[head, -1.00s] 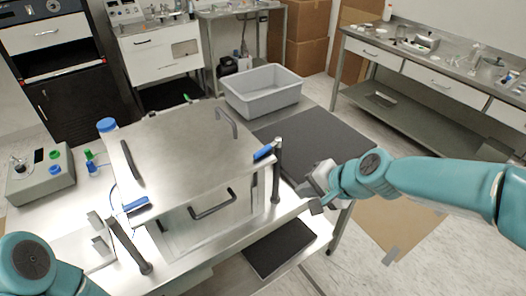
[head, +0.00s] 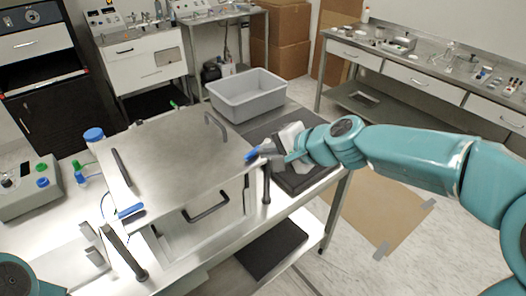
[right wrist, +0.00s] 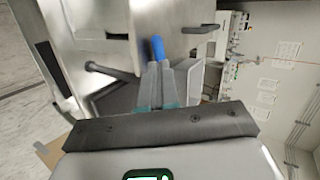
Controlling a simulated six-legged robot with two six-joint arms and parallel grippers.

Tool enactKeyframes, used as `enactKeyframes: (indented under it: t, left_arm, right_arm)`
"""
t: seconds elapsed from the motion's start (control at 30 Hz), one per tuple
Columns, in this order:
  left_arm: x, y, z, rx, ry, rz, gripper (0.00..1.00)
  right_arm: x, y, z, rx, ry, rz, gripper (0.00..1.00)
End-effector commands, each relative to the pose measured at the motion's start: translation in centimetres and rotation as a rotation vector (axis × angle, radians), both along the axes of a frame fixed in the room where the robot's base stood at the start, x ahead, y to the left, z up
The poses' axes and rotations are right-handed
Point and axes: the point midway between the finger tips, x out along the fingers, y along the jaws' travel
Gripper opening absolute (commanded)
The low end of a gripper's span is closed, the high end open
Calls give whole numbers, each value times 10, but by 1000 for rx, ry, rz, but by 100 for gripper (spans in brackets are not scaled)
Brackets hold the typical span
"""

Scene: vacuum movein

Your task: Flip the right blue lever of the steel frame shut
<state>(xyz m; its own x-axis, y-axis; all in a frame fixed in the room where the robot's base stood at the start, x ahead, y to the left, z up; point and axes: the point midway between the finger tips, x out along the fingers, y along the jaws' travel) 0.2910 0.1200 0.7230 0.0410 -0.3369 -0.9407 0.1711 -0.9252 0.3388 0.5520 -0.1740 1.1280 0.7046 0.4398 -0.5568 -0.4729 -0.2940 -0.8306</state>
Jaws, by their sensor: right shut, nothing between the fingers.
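The steel frame (head: 175,160) is a box-like metal body with a handled lid, standing on the bench. Its right blue lever (head: 252,154) sits at the lid's right corner, beside a dark upright post (head: 266,188). My right gripper (head: 273,155) is shut and empty, with its fingertips at the lever. In the right wrist view the fingertips (right wrist: 159,68) lie right at the lower end of the blue lever (right wrist: 158,48); I cannot tell if they touch. A left blue lever (head: 130,211) shows at the near left corner. My left gripper is out of view.
A grey bin (head: 246,95) stands on the bench behind the frame. A dark mat lies under my right gripper. A side bench (head: 430,80) is at the right.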

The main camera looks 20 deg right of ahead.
Motion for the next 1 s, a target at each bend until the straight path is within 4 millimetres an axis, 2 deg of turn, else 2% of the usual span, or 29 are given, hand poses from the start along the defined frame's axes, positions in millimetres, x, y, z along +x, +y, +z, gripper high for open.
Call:
enactKeyframes:
  t: [0.2, 0.57, 0.8, 1.0]
  left_arm:
    - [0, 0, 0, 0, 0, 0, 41]
    - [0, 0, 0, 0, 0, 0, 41]
    - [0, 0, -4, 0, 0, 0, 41]
    - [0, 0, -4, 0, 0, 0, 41]
  right_arm:
    - [12, 9, -10, -1, -1, 0, 0]
    - [13, 11, -11, 0, 0, -1, 0]
    - [27, 27, -17, -1, 1, 4, 0]
    - [27, 27, -18, 0, 3, 4, 0]
